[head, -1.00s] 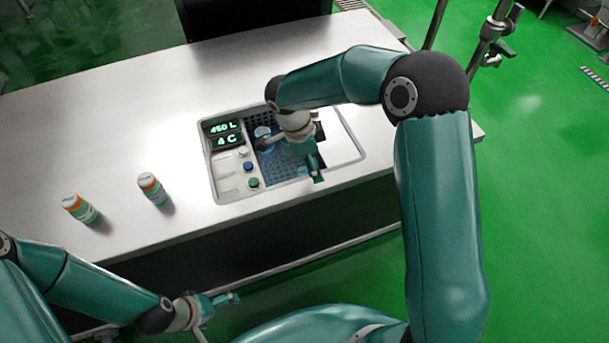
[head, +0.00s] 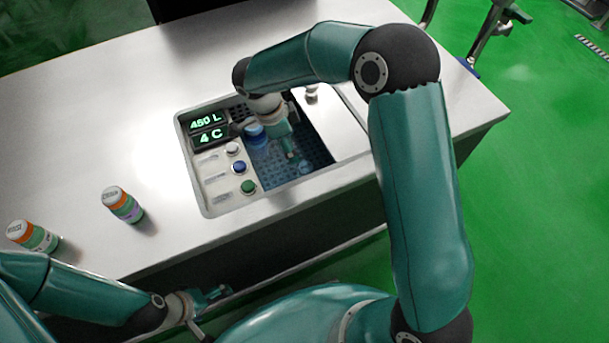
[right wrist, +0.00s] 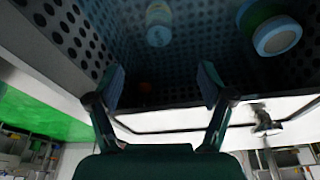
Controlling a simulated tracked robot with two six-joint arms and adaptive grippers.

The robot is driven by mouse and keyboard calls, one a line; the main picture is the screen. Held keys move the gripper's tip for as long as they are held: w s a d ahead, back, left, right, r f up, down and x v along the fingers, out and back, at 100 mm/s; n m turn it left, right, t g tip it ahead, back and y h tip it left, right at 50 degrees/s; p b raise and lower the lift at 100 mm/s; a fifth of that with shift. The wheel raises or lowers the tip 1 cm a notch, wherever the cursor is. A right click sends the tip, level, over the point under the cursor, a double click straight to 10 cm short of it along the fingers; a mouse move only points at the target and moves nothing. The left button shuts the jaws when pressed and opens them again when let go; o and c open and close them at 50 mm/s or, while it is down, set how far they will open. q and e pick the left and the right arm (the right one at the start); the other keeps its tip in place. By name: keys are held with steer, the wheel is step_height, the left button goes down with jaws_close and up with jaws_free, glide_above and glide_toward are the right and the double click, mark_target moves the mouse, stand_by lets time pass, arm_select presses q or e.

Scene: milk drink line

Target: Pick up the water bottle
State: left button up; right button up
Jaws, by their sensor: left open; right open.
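A blue-capped bottle (head: 256,134) stands in the dark perforated well of the counter unit. My right gripper (head: 270,142) is open and reaches into the well beside this bottle, partly covering it. In the right wrist view, the open fingers (right wrist: 162,82) have empty space between them. There, one bottle (right wrist: 158,26) stands beyond the fingers and a larger blue-rimmed cap (right wrist: 277,37) is at upper right. A small blue round thing (head: 305,167) shows near the well's front right. I cannot tell contents. My left gripper (head: 212,298) is open and empty below the counter's front edge.
The unit's panel (head: 214,160) has displays reading 450 L and 4 C and round buttons. The well's rim and walls surround my right gripper.

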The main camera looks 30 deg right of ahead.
mark_target(308, 173)
steer(key=x, duration=1.6)
steer(key=shift+s+f+b, duration=0.1)
steer(key=shift+b, duration=0.25)
steer(key=c, duration=1.3)
